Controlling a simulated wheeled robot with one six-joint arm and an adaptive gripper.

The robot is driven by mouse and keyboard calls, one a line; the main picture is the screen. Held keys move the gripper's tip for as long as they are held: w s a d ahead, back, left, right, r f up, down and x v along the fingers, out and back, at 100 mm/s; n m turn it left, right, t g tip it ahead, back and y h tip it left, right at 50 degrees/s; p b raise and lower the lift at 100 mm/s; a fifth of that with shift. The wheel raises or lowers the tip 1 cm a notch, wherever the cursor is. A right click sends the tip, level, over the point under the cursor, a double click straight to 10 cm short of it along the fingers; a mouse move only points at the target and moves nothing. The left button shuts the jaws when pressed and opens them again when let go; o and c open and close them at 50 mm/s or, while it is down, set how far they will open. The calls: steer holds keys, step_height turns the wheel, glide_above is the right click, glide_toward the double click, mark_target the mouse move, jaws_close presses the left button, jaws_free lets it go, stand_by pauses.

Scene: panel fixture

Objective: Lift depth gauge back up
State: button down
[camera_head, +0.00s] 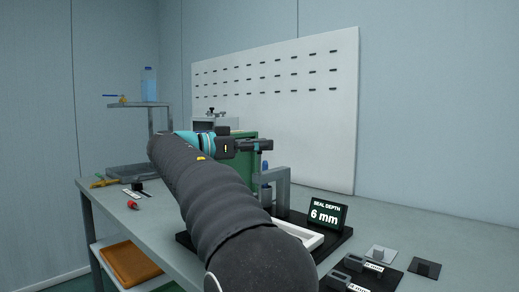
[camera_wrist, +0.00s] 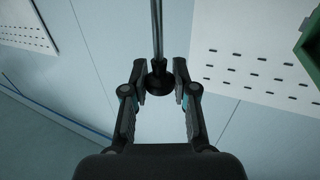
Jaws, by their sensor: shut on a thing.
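The depth gauge shows in the wrist view as a thin metal rod (camera_wrist: 157,30) with a round black knob (camera_wrist: 159,84). My gripper (camera_wrist: 159,74) is shut on it, with one finger on each side of the knob's neck. The rod runs from between the fingertips to the top edge of that view, so its far end is out of sight. In the head view my gripper (camera_head: 264,145) is above a grey bracket (camera_head: 283,175) on the bench. The gauge is too small to make out clearly there.
A sign (camera_head: 325,213) reading "SEAL DEPTH 6 mm" stands by a white tray (camera_head: 309,238). A green panel (camera_head: 241,172) is behind my arm. Dark blocks (camera_head: 356,264) lie at the front right.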

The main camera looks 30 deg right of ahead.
steer(key=c, duration=0.9)
jaws_free()
steer(key=shift+r, duration=0.3)
steer(key=shift+f, duration=0.1)
steer(key=shift+a, duration=0.35)
steer(key=a, duration=1.1)
steer(key=shift+w+a, duration=0.15)
steer(key=shift+w, duration=0.15)
